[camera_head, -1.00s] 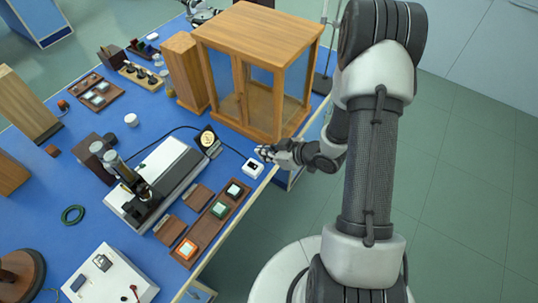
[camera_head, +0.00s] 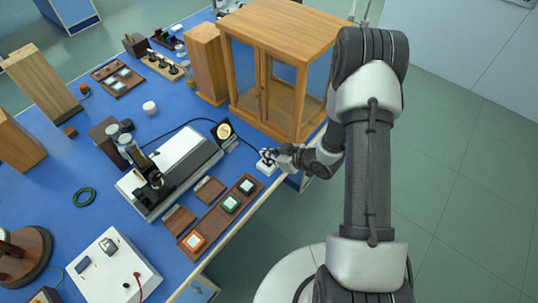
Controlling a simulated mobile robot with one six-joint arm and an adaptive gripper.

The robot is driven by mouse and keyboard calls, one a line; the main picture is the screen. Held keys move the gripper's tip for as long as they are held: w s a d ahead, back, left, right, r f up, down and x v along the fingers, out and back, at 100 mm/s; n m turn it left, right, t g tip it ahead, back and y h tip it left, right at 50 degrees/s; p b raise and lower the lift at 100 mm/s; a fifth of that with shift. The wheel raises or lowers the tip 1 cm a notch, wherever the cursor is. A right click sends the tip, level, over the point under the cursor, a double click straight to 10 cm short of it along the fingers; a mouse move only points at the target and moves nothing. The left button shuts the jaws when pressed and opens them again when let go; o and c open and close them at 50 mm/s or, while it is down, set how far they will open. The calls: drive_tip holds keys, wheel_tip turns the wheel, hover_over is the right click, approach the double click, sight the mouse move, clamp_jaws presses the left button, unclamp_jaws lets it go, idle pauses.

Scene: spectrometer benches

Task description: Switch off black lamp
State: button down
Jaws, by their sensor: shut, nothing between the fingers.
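The black lamp (camera_head: 224,133) stands on the blue bench at the right end of the spectrometer, and its round face looks lit with a warm yellow glow. A black cord runs from the lamp to a small white switch box (camera_head: 265,168) near the bench's front edge. My gripper (camera_head: 270,155) is shut and empty. It is at the switch box and covers part of its top. I cannot tell whether the fingertips touch it.
A wood and glass cabinet (camera_head: 275,65) stands close behind my gripper. The spectrometer (camera_head: 178,165) and a wooden tray (camera_head: 218,218) with coloured square pieces lie to the left. A white box (camera_head: 110,270) stands at the lower left. Open floor lies right of the bench.

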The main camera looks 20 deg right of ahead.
drive_tip(key=shift+w+a+f, duration=0.15)
drive_tip(key=shift+f, duration=0.3)
drive_tip(key=shift+s+d+f, duration=0.1)
drive_tip(key=shift+s+d, duration=0.15)
drive_tip(key=shift+s, duration=0.2)
drive_tip(key=shift+s+d+f, duration=0.1)
drive_tip(key=shift+s+d, duration=0.1)
drive_tip(key=shift+s, duration=0.25)
drive_tip(key=shift+r, duration=0.15)
